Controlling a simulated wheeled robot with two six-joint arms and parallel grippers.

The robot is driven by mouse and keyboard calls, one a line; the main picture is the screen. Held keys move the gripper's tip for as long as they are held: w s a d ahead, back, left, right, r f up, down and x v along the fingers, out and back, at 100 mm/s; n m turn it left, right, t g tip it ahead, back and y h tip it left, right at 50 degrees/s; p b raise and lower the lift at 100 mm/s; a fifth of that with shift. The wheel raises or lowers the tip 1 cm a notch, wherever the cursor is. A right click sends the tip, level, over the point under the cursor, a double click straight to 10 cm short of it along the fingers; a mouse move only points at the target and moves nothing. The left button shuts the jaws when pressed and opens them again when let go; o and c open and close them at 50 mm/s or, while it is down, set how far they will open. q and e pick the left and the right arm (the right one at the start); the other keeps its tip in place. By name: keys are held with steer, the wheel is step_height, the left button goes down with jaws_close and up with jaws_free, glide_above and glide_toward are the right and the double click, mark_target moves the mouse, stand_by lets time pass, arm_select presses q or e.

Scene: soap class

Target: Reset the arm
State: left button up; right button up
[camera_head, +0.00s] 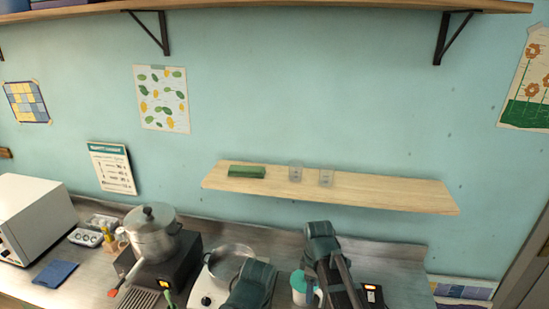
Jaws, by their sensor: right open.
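My right gripper (341,285) is low in the picture, right of centre, over the metal counter. Its dark jaws are open, and I see nothing held between them. The dark teal wrist of my right arm (321,240) stands above the jaws. Another dark teal part of my own arms (250,287) shows at the bottom edge. I do not see my left gripper.
A wooden wall shelf (390,193) bears a green block (246,171) and two clear cups (295,172). On the counter are a pressure cooker (151,238), an open pot (229,260), a white-and-teal jug (299,287) and a white appliance (32,218).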

arm_select(q)
step_height(320, 180, down, 17)
steer(key=b, duration=1.6)
steer(key=shift+w, duration=0.35)
arm_select(e)
steer(key=s+a+f+m, duration=0.2)
steer(key=s+f+m, duration=0.2)
steer(key=s+f, duration=0.2)
steer(key=s+a+f+m+h, duration=0.1)
steer(key=s+a+f+m, duration=0.2)
steer(key=f, duration=0.8)
steer(key=s+m, duration=0.2)
steer(key=s, duration=0.1)
steer(key=shift+s+a+m, duration=0.15)
steer(key=shift+s+m, duration=0.15)
steer(key=shift+s, duration=0.1)
